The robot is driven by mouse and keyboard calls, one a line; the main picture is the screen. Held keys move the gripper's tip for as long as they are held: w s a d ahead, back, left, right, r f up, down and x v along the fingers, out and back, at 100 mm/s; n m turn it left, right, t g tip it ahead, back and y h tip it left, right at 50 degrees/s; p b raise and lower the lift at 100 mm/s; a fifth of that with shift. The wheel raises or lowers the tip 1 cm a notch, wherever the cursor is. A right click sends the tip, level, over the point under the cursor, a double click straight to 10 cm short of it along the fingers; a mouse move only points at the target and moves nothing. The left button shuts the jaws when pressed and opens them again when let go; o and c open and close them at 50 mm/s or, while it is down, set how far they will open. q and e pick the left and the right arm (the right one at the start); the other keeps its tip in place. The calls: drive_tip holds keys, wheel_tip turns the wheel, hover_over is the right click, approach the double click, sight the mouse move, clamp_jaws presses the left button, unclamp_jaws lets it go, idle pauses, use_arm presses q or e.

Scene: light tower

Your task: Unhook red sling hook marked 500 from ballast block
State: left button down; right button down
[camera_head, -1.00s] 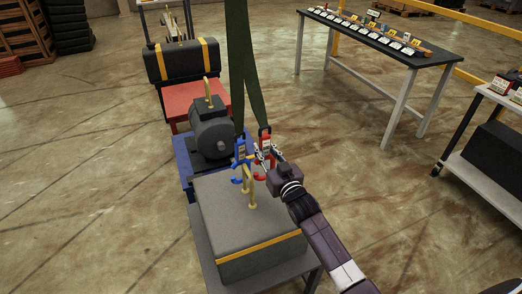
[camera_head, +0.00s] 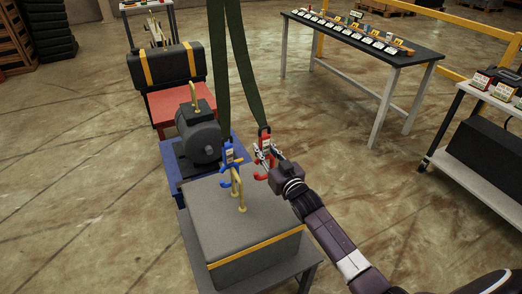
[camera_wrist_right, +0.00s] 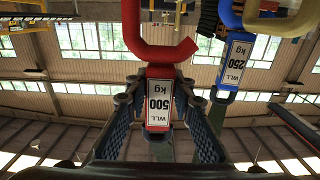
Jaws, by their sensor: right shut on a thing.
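The red sling hook (camera_head: 264,160) hangs from a green sling, and my right gripper (camera_head: 265,153) is shut on its body. In the right wrist view the red hook (camera_wrist_right: 158,95) is marked WLL 500 kg and sits between my two fingers. Its open red curve is clear of the yellow bar. The grey ballast block (camera_head: 215,215) has a yellow stripe and a yellow lifting eye (camera_head: 238,190) on top. The red hook is to the right of this eye, with a visible gap. My left gripper is not in view.
Behind stand a grey motor (camera_head: 198,135) and a black block with yellow bands (camera_head: 165,66). A long table (camera_head: 350,30) and a cart (camera_head: 455,170) stand right.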

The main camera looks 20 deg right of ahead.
drive_tip(key=shift+w+d+f+b, duration=0.15)
drive_tip(key=shift+d+f+b, duration=0.5)
drive_tip(key=shift+d, duration=0.3)
drive_tip(key=shift+d+f, duration=0.1)
drive_tip(key=c, duration=1.6)
unclamp_jaws()
drive_tip(key=shift+s+f, duration=0.2)
drive_tip(key=shift+f, duration=0.25)
drive_tip(key=s, duration=0.8)
drive_tip(key=shift+d+r, duration=0.1)
drive_tip(key=shift+r, duration=0.25)
